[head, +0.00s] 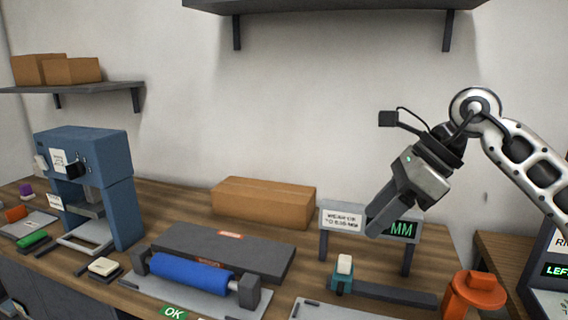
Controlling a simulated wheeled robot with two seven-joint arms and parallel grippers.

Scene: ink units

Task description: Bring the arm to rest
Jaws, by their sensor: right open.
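My right arm comes in from the right edge. Its right gripper (378,225) is open and hangs in the air, pointing down and left. It is in front of the display stand with the green "MM" readout and covers part of it. Nothing shows between its fingers. My left gripper is not in view.
A blue press (115,180) stands at the left. A blue roller (190,273) lies in front of a dark slab (225,248). A cardboard box (262,203), a display stand (410,255), a small teal-and-white block (343,275) and an orange part (475,293) stand on the bench.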

